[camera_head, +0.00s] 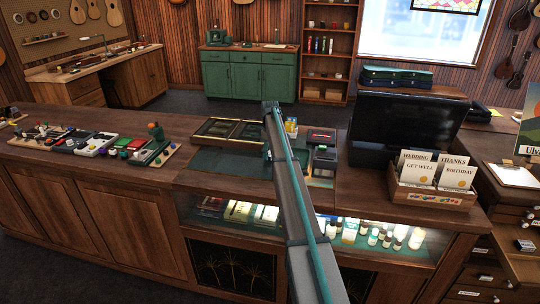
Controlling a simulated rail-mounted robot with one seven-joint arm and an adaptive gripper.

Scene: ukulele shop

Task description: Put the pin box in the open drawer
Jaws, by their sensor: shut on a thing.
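My arm reaches up from the bottom over the counter. My gripper (267,153) is low at its far end, over the dark green mat on the counter, mostly hidden by the arm. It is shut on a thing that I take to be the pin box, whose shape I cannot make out. A drawer (513,243) in the wooden cabinet at the right edge looks pulled out, with a small dark and white item (525,245) at it. The drawer's inside is only partly in view. My gripper is well to the left of this drawer.
A black screen (403,130) and a wooden card box (433,190) stand on the counter between my gripper and the drawer. A clipboard (514,175) lies above the drawers.

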